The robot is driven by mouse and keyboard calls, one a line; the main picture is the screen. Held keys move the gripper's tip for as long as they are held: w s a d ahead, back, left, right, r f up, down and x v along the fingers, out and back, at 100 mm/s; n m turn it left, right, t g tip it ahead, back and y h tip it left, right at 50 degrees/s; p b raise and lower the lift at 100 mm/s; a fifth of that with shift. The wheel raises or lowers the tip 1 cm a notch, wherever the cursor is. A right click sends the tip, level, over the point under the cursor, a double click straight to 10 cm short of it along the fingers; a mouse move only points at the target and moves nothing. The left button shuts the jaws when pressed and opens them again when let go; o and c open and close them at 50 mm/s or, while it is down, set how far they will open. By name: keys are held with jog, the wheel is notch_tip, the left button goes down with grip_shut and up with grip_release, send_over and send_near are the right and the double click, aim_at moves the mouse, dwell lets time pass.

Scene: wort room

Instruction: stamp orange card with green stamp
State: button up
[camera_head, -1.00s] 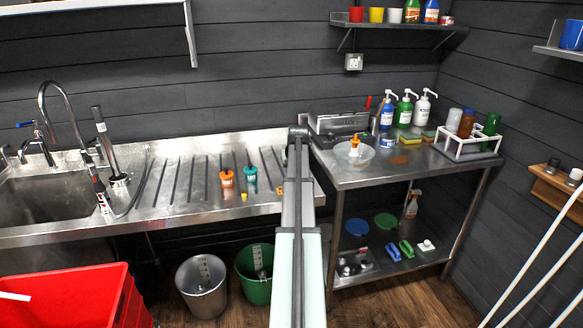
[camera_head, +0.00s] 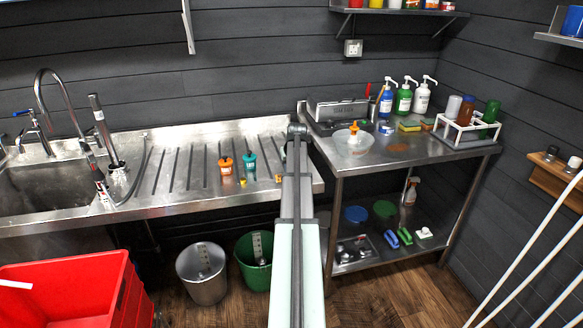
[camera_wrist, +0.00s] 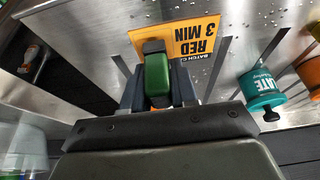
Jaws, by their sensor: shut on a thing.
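My gripper (camera_wrist: 158,92) is shut on the green stamp (camera_wrist: 157,72), seen between its two fingers in the wrist view. The orange card (camera_wrist: 190,42), printed "RED 3 MIN", lies on the metal drainboard (camera_wrist: 90,30) just beyond the fingers. The stamp overlaps the card's edge in this view; its lower face is hidden, so I cannot tell whether it touches the card. In the head view my arm hides the gripper, the stamp and most or all of the card.
A teal labelled container (camera_wrist: 262,88) stands close to the right of the gripper in the wrist view, with an orange one (camera_head: 225,166) beside it. A sink (camera_head: 45,185) lies left. A steel table (camera_head: 400,165) with bottles stands right.

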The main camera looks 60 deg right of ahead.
jog(key=shift+f, duration=0.55)
dwell(0.9)
jog(key=shift+r, duration=0.1)
dwell(0.4)
jog(key=shift+r, duration=3.4)
